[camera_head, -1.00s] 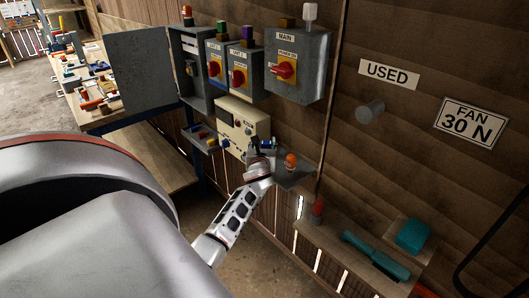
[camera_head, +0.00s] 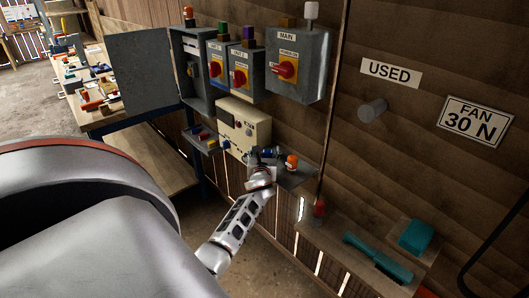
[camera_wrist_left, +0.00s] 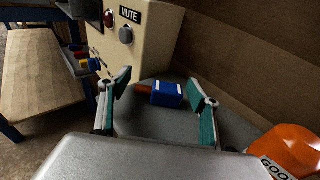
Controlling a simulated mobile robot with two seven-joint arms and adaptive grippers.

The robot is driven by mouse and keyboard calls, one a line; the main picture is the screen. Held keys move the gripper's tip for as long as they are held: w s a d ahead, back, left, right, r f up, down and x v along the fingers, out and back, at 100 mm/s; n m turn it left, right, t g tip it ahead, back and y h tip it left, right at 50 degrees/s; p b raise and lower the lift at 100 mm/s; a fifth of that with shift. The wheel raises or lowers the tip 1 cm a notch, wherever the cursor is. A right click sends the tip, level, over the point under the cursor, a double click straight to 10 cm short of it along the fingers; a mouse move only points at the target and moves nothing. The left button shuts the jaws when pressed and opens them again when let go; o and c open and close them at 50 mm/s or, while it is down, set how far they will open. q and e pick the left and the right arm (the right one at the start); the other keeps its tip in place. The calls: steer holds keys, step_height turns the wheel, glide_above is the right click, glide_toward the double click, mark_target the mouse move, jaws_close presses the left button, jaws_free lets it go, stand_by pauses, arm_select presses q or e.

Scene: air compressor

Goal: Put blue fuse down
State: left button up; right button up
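The blue fuse (camera_wrist_left: 166,94), with a copper-coloured end, lies on its side on a grey shelf (camera_wrist_left: 150,122) in the left wrist view. It also shows small in the head view (camera_head: 267,153). My left gripper (camera_wrist_left: 159,86) is open, with its teal-padded fingers apart on either side of the fuse. The fuse appears clear of both fingers. In the head view, my left gripper (camera_head: 263,160) is at the shelf below the beige box. My right gripper is not in view.
An orange-capped container (camera_head: 291,162) stands on the shelf close to the right finger. The beige tester box (camera_head: 243,127) with a MUTE button is behind to the left. A small tray of fuses (camera_head: 201,139) hangs left of it. Wooden wall is behind.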

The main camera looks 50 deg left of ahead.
arm_select(q)
steer(key=shift+r, duration=0.2)
steer(key=p+v, duration=0.1)
steer(key=v, duration=1.1)
steer(key=shift+p, duration=0.3)
